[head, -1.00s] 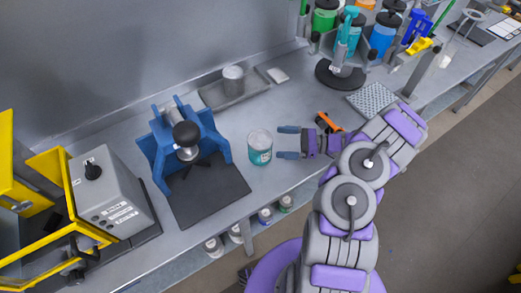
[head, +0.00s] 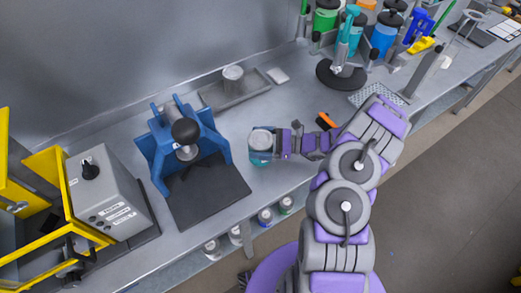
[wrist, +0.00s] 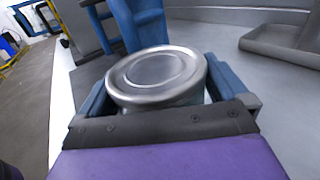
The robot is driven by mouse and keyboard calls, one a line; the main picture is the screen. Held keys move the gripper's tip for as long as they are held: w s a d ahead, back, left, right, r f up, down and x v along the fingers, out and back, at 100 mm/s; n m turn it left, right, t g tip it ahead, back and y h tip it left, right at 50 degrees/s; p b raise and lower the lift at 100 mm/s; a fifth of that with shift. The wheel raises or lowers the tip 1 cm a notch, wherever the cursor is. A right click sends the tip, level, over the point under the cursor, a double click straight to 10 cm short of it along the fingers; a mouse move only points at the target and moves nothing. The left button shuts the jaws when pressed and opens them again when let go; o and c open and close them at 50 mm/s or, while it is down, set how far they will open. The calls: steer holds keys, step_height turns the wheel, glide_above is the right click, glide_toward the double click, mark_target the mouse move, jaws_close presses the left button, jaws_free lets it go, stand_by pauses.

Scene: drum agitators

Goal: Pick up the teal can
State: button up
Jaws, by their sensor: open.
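The teal can (head: 260,148), with a silver-grey lid, stands upright on the grey bench to the right of the blue press. My gripper (head: 262,146) reaches it from the right, with its blue fingers on either side of the can. In the wrist view the can's round metal lid (wrist: 157,75) sits between the two blue fingers of my gripper (wrist: 170,98). The jaws are open around the can. The can's lower side is hidden there by the gripper's body, and contact with the fingers cannot be told.
A blue press (head: 165,150) on a dark mat (head: 205,190) stands left of the can. A grey tray (head: 235,93) holding a metal can lies behind. An orange-and-black tool (head: 326,121) lies close to my wrist. Colored drums (head: 384,38) stand at the back right.

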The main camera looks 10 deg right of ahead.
steer(key=c, duration=1)
steer(key=shift+r, duration=0.1)
